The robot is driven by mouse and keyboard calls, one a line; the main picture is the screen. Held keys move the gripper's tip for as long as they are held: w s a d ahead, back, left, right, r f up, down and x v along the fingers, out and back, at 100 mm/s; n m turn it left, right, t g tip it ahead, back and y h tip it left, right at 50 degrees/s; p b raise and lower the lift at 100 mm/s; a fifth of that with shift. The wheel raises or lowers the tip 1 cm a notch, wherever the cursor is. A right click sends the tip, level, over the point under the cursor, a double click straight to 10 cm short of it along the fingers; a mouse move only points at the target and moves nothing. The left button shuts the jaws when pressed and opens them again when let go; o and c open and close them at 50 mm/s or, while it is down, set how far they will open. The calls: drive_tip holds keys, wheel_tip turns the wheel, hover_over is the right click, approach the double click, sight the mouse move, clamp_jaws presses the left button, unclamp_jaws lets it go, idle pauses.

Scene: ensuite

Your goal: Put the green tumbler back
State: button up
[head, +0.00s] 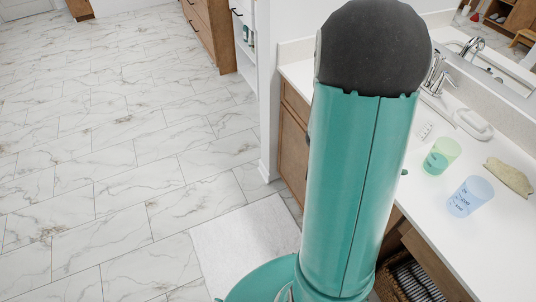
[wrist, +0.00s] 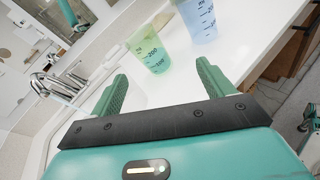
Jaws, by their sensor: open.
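The green tumbler (head: 441,156) stands upright on the white counter, behind and beside a blue tumbler (head: 469,197), with a small gap between them. Both are translucent and carry dark measuring marks. In the wrist view the green tumbler (wrist: 152,52) is ahead of my gripper (wrist: 165,78), beyond the gap between its two green fingers. The fingers are spread apart with nothing between them. The blue tumbler (wrist: 197,22) is farther right in that view, its top cut off. In the head view my arm fills the middle and my gripper cannot be made out.
A white soap dish (head: 474,124) and a tan sponge-like item (head: 508,178) lie on the counter (head: 490,245). A chrome faucet (head: 436,78) and a mirror are at the back. A basket (head: 415,278) sits below. The marble floor (head: 100,200) is open at left, with a pale mat (head: 240,245).

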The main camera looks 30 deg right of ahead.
drive_tip(key=w+a+r+m+t+y, duration=0.2)
drive_tip(key=w+a+r+t+y, duration=0.1)
drive_tip(key=a, duration=0.9)
drive_tip(key=w+a+r+m+t+y, duration=0.3)
drive_tip(key=a+r+t+y, duration=0.2)
drive_tip(key=a, duration=0.8)
drive_tip(key=w+a+r+m+t+y, duration=0.2)
drive_tip(key=a+t, duration=0.4)
drive_tip(key=a, duration=0.7)
wheel_tip(320, 180, up, 2)
drive_tip(key=w+y, duration=0.1)
drive_tip(key=y, duration=0.1)
drive_tip(key=shift+r+m+y, duration=0.2)
drive_tip(key=shift+m+y, duration=0.1)
drive_tip(key=shift+w, duration=0.1)
drive_tip(key=c, duration=1)
drive_tip(key=shift+d, duration=0.15)
